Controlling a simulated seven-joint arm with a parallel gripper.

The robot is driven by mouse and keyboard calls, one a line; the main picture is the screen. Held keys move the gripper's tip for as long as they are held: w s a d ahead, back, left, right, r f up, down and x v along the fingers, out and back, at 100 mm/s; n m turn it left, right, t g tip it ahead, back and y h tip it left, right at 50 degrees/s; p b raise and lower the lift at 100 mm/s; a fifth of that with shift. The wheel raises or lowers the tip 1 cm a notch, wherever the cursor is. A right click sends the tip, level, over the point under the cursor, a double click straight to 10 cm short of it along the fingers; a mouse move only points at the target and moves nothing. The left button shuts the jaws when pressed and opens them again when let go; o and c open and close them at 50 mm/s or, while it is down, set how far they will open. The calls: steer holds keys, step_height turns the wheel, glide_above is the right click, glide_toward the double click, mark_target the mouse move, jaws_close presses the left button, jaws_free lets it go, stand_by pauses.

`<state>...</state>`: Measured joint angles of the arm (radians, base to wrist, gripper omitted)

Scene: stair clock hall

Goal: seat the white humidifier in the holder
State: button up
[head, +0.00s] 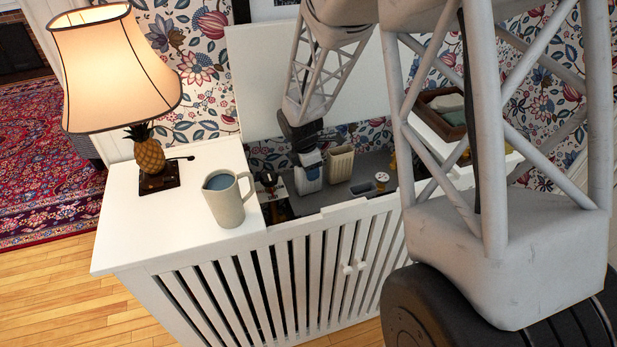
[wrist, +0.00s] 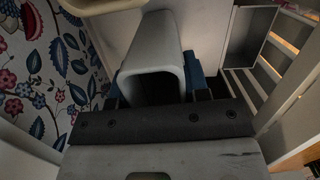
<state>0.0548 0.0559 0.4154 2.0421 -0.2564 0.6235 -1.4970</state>
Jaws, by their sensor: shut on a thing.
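My gripper (head: 310,158) reaches down into the open top of the white slatted cabinet. It is shut on a pale, rounded thing, which I take to be the white humidifier (head: 308,180). In the wrist view the humidifier (wrist: 157,52) is a grey-white body with a dark hollow facing me, between the blue fingers (wrist: 160,85). Its lower end is hard to see, so I cannot tell whether it touches anything below. A cream, ribbed, open-topped box (head: 341,163) stands just right of it; I cannot tell whether this is the holder.
A jug (head: 228,200) and a lit pineapple lamp (head: 150,155) stand on the cabinet's left top (head: 120,235). A small jar (head: 382,180) stands inside, right of the cream box. The raised white lid (head: 250,85) is behind. A wooden tray (head: 445,112) is at the right.

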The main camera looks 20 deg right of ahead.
steer(key=shift+r, duration=0.1)
step_height(320, 180, up, 18)
stand_by(0.9)
stand_by(0.5)
steer(key=m, duration=0.1)
glide_above(321, 206)
steer(key=s+a, duration=0.2)
steer(key=s, duration=0.2)
step_height(321, 206, down, 12)
steer(key=shift+s+d, duration=0.1)
step_height(321, 206, down, 6)
stand_by(0.5)
steer(key=shift+f, duration=1.95)
